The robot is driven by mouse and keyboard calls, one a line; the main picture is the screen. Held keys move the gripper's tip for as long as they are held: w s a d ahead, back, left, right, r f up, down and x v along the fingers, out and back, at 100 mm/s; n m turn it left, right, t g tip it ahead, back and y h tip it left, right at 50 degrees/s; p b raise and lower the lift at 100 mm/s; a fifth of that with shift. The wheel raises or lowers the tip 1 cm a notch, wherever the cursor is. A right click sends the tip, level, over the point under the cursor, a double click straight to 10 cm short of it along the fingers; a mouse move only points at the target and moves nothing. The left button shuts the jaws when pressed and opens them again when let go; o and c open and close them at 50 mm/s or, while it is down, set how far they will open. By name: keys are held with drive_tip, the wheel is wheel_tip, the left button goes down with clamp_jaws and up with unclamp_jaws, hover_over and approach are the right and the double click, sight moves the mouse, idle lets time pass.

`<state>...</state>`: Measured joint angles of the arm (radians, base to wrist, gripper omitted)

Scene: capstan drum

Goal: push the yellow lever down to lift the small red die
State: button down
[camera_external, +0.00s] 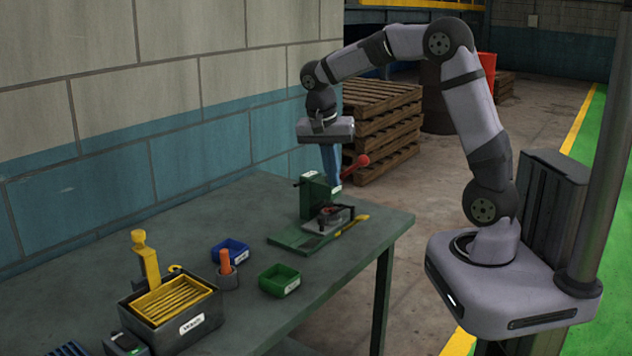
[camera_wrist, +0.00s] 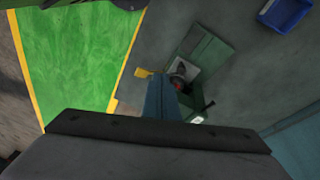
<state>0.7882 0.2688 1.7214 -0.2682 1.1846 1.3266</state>
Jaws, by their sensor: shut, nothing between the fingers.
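A yellow bar (camera_external: 352,224), seemingly the lever, lies low along the fixture's right side; a yellow end (camera_wrist: 143,73) shows in the wrist view. A small reddish spot (camera_wrist: 177,81) sits on the fixture's light plate, but I cannot tell whether it is the die. My gripper (camera_external: 334,180) points down with blue fingers shut and empty, just above and behind the fixture. The fingers (camera_wrist: 162,90) partly cover the fixture in the wrist view.
On the workbench (camera_external: 210,311) are a blue bin (camera_external: 230,252), a green bin (camera_external: 279,280), an orange-handled tool in a holder (camera_external: 226,270) and a dark box with a yellow grate (camera_external: 172,303). A yellow upright handle (camera_external: 146,260) rises behind the box.

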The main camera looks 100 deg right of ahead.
sight(363, 216)
drive_tip(key=s+d+r+m+g, duration=0.1)
drive_tip(key=s+d+r+m, duration=0.1)
drive_tip(key=s+d+m, duration=0.2)
drive_tip(key=shift+s+r, duration=0.35)
drive_tip(key=shift+s, duration=0.05)
drive_tip(key=p+x, duration=0.1)
drive_tip(key=x, duration=0.3)
drive_tip(key=a+p+x, duration=0.1)
drive_tip(key=x, duration=0.4)
drive_tip(key=p+x, duration=0.2)
drive_tip(key=x, duration=0.2)
drive_tip(key=shift+a+f, duration=0.2)
drive_tip(key=shift+f, duration=0.35)
drive_tip(key=shift+f+b, duration=0.2)
drive_tip(key=shift+b, duration=0.1)
